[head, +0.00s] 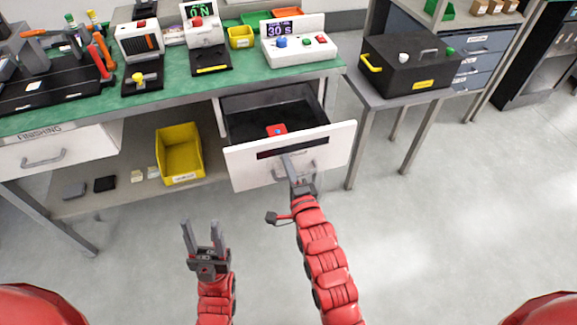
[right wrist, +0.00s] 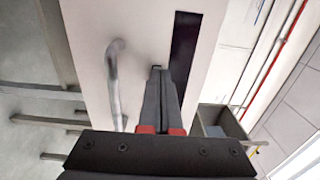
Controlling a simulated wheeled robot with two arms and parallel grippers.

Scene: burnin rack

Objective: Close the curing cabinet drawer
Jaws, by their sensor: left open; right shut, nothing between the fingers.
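The drawer (head: 245,170) under the green bench stands pulled out, its white front toward me. It has a dark label strip and a grey handle (head: 308,168). Its dark inside holds a small red item (head: 276,130). My right gripper (head: 287,158) is shut and empty, its fingertips at the drawer front beside the handle. In the right wrist view the tips (right wrist: 157,70) lie between the handle (right wrist: 114,80) and the dark strip (right wrist: 184,45); I cannot tell whether they touch the front. My left gripper (head: 200,225) is open and empty over the floor, left of the drawer.
The green bench (head: 80,119) carries devices and tools. A "FINISHING" drawer (head: 85,150) is at the left. A yellow bin (head: 180,155) sits on the lower shelf. A side table (head: 375,97) with a black box (head: 410,62) stands right. The floor in front is clear.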

